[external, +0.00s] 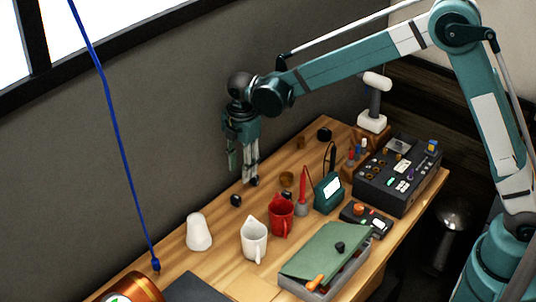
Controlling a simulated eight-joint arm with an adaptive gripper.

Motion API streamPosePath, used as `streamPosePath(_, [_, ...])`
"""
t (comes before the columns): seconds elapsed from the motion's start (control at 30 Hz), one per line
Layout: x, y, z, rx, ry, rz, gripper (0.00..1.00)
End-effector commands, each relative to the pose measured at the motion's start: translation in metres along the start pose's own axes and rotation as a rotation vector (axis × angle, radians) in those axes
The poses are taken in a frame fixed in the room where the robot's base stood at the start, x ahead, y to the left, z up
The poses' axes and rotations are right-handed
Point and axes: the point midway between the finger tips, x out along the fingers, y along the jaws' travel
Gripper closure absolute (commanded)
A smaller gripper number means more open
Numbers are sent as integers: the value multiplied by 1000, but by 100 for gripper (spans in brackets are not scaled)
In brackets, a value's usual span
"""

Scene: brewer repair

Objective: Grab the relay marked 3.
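I cannot pick out a relay marked 3 in the external view; no such number is legible. Small dark pieces lie on the table, one black piece (236,200) to the left and another dark bit (254,181) by my fingertips. My gripper (243,170) points down over the back left part of the table. Its fingers are small here, and I cannot tell whether they are open or hold anything. A dark control box (398,178) with several small coloured parts on top stands at the right.
A red mug (281,218), a white mug (254,241), a white rounded cone (199,232) and a green meter (328,193) stand mid-table. A grey case with a green lid (325,249) lies at the front. A blue cable (110,125) hangs at the left.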

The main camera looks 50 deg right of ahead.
Motion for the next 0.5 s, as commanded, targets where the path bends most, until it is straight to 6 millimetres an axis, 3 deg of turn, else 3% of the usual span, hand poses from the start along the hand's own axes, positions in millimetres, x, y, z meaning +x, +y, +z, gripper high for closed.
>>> streamPosePath(0.2, [25,13,-15,-74,-6,-27,65])
streamPosePath(0.5, [35,16,-20,-100,-8,-37,65])
